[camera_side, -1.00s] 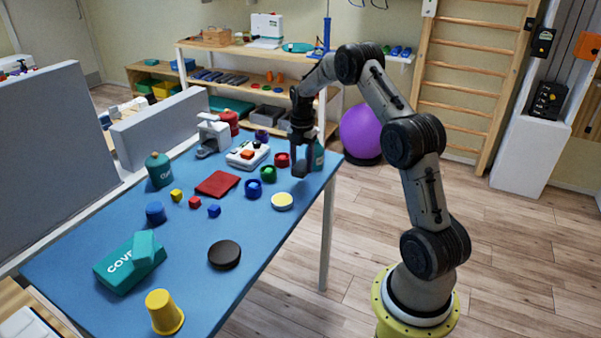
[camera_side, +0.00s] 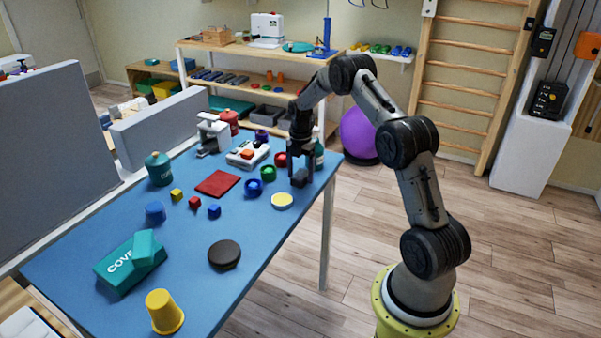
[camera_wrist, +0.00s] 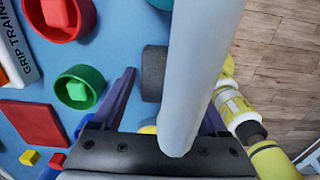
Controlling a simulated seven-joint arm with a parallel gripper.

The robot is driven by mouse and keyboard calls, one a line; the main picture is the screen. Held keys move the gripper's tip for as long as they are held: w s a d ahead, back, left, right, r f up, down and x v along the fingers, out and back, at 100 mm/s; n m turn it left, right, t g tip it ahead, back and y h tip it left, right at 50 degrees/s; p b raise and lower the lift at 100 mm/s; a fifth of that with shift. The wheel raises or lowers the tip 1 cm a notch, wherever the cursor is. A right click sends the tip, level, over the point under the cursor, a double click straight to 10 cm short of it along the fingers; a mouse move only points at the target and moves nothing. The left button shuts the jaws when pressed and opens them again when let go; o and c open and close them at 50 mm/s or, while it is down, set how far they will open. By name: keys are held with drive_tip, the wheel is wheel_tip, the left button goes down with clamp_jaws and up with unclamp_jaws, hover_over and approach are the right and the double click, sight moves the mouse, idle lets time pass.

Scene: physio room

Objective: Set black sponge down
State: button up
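The black sponge (camera_side: 300,178) is a small dark block at the far right part of the blue table, directly below my gripper (camera_side: 302,170). In the wrist view, the sponge (camera_wrist: 153,73) is a dark grey shape partly hidden by a pale bar. My gripper (camera_wrist: 170,95) points down with its fingers spread to either side of the sponge. A strip of blue shows between the left finger and the sponge. The sponge appears to rest on the table top, though its underside is hidden.
Green (camera_side: 268,173), blue (camera_side: 254,187) and red (camera_side: 281,159) rings stand left of the gripper. A yellow-topped disc (camera_side: 282,201) lies in front. A teal bottle (camera_side: 319,154) stands close behind. The table's right edge is near; bare table (camera_side: 185,260) shows toward the front.

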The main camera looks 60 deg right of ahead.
sight(300, 174)
drive_tip(key=shift+o, duration=0.2)
drive_tip(key=shift+r, duration=0.1)
wheel_tip(300, 174, up, 12)
drive_tip(key=s+a+r+m+t, duration=0.15)
drive_tip(key=a+r+m, duration=0.25)
drive_tip(key=a+r, duration=0.65)
drive_tip(key=s+a+r+m+t+h, duration=0.1)
drive_tip(key=s+a+r+m, duration=0.15)
drive_tip(key=a, duration=0.25)
drive_tip(key=s+a+r+m, duration=0.2)
drive_tip(key=s+a+r, duration=0.15)
drive_tip(key=a, duration=0.25)
drive_tip(key=s+a+f+m+t, duration=0.1)
drive_tip(key=s+a+m, duration=0.3)
drive_tip(key=s, duration=0.5)
drive_tip(key=s+a+f+m+t+y, duration=0.1)
drive_tip(key=s+a+f+m+t, duration=0.1)
drive_tip(key=s+a+m, duration=0.3)
drive_tip(key=s+a, duration=0.2)
drive_tip(key=s, duration=0.2)
drive_tip(key=shift+f, duration=0.25)
